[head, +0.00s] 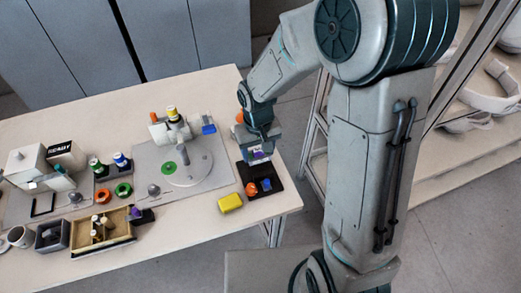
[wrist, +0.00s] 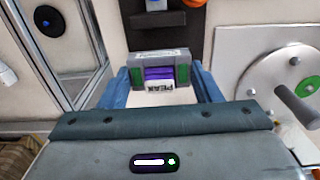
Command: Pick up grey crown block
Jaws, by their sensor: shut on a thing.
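My gripper (wrist: 160,78) is shut on the grey crown block (wrist: 146,56), with a blue finger on each side of it in the wrist view. The block is grey with green patches, a purple band and a white label reading "PEAK". In the head view my gripper (head: 258,150) is over the back part of the black tray (head: 277,184) at the table's right end. Only a small purple and grey part of the block shows there, below the fingers. I cannot tell whether the block touches the tray.
An orange piece (head: 251,189) and a blue piece (head: 266,184) sit in the tray. A yellow block (head: 230,202) lies to its left. A grey plate with a round disc (head: 188,168) is further left. A wooden box (head: 122,229) stands at the front. A shelf rack is on the right.

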